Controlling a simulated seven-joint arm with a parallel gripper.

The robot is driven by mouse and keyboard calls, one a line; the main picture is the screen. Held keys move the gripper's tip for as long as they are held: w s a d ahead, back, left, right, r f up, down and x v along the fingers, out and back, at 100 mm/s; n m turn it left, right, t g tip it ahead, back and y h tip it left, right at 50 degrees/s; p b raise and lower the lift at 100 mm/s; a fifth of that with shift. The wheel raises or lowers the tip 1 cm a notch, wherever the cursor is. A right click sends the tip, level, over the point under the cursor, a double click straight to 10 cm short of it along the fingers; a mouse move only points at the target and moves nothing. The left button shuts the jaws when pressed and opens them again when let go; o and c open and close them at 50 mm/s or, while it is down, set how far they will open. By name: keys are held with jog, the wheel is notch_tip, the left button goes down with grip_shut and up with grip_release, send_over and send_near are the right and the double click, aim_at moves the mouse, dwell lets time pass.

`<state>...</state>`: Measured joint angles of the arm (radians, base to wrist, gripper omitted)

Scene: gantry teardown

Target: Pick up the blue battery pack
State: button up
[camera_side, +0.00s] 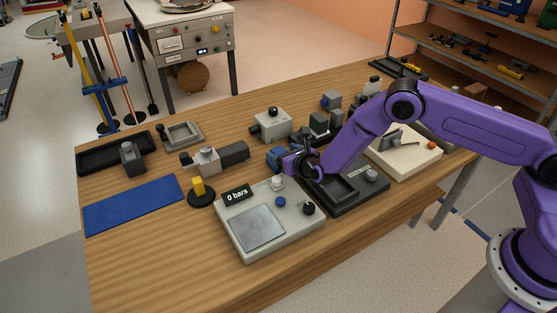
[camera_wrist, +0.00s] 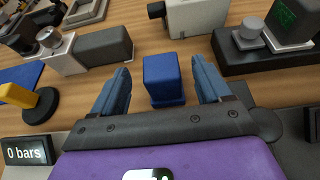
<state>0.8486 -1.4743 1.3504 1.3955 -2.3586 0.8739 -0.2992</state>
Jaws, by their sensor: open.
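The blue battery pack (camera_wrist: 162,78) stands on the wooden table in the wrist view, a block with a wider foot. My gripper (camera_wrist: 162,68) is open, with one dark blue finger on each side of the pack and a visible gap on both sides. I cannot tell how far down the fingers reach along it. In the side view my gripper (camera_side: 280,158) is low over the middle of the table, behind the grey tester. The pack and the blue fingers cannot be told apart clearly there.
The grey tester (camera_side: 228,222) with a "0 bars" display is in front of my gripper. A black tray fixture (camera_side: 375,197) is to its right. A grey-beige box (camera_side: 258,130) stands behind it, a grey clamp-like part (camera_side: 205,162) to its left. The blue mat (camera_side: 130,205) is bare.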

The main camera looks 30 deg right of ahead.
aim_at(279, 150)
jog(key=shift+x, duration=1.85)
jog(key=shift+c, duration=0.3)
jog(key=shift+r, duration=0.1)
jog(key=c, duration=1.2)
